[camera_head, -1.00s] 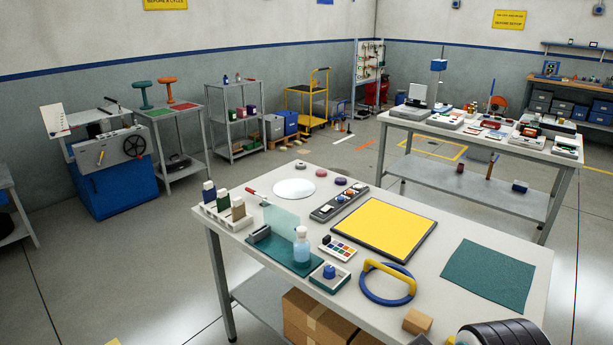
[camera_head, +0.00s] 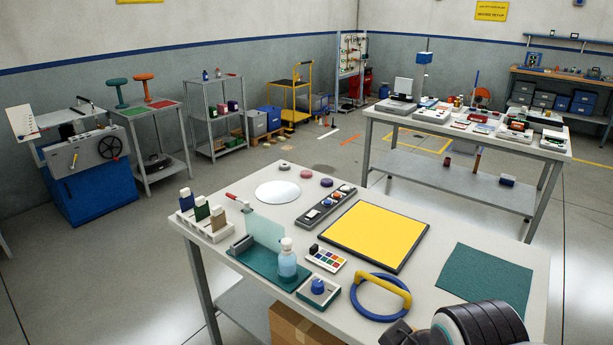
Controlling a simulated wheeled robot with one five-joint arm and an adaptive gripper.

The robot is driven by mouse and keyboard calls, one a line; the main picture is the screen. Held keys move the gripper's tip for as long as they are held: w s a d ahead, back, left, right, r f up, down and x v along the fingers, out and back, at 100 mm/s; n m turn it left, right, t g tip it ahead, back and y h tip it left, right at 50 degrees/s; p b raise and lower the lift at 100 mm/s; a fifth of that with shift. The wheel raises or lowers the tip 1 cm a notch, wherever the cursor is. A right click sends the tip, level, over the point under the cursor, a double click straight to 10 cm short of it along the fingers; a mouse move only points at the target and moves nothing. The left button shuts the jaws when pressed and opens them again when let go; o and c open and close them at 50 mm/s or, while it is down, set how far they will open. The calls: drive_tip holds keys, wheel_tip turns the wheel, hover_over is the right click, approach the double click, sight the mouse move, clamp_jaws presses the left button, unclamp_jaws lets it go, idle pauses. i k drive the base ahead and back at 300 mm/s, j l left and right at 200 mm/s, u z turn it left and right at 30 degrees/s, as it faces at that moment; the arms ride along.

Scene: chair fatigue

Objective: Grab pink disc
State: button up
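A dark, rounded part of my arm shows at the bottom right, over the near edge of the table, far from the pink disc. My gripper (camera_head: 402,335) shows only as a dark piece at the bottom edge. Its fingers are cut off, so I cannot tell its opening.
A white round plate (camera_head: 278,192), a button panel (camera_head: 326,207), a yellow pad (camera_head: 374,235), a bottle (camera_head: 287,262) and a blue ring with yellow handle (camera_head: 380,297) crowd the near table (camera_head: 440,226). A second table (camera_head: 380,123) stands behind.

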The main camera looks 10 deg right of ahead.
sight(305, 174)
drive_tip(key=i+j+z, duration=0.35)
drive_tip(key=j, duration=0.2)
drive_tip(key=i+j+z, duration=0.3)
drive_tip(key=j, duration=0.35)
drive_tip(key=i+j+z, duration=0.35)
drive_tip(key=j, duration=0.35)
